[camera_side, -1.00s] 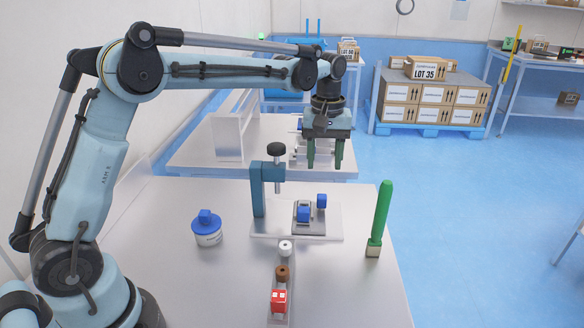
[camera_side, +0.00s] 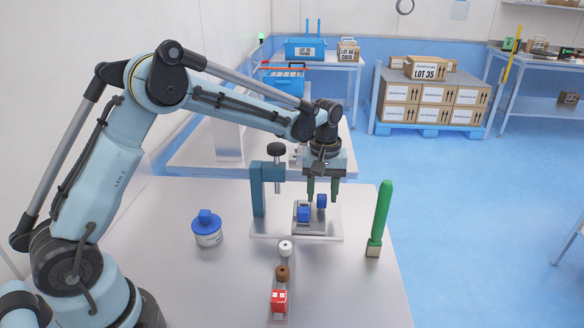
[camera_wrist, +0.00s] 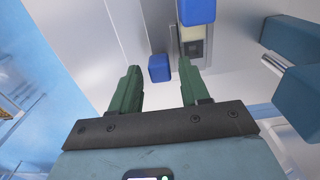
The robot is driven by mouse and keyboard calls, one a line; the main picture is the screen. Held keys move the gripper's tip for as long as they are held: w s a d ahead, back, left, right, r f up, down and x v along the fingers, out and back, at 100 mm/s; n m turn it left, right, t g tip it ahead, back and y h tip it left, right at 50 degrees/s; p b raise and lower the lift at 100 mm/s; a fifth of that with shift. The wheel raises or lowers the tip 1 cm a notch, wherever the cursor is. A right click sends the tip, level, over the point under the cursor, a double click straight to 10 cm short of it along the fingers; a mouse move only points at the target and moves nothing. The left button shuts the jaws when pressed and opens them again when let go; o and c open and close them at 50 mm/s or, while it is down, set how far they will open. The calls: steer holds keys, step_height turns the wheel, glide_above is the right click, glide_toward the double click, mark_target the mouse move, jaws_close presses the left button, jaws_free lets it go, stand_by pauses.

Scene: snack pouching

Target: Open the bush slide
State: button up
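The slide fixture, a grey plate (camera_side: 309,230) carrying two blue blocks, sits on the pale base of the teal press stand (camera_side: 259,190). The larger blue block (camera_side: 303,214) is at its left, and the smaller blue block (camera_side: 321,201) stands at its right. My gripper (camera_side: 323,198) points down over the fixture, its two green fingers apart and empty. In the wrist view, the small blue block (camera_wrist: 159,68) shows between the lines of the fingertips (camera_wrist: 160,65), with the larger one (camera_wrist: 197,12) beyond. I cannot tell whether the fingers touch the block.
The press's black-knobbed screw (camera_side: 277,165) rises left of my gripper. A white jar with blue lid (camera_side: 207,228) stands left, and a green upright bar (camera_side: 380,215) right. White (camera_side: 285,248), brown (camera_side: 282,273) and red (camera_side: 279,300) pieces line a front strip. The front-right table is clear.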

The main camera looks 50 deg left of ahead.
jaws_close()
steer(key=shift+w+d, duration=0.85)
steer(key=shift+o, duration=0.9)
jaws_free()
step_height(320, 180, up, 12)
steer(key=shift+s+r, duration=0.15)
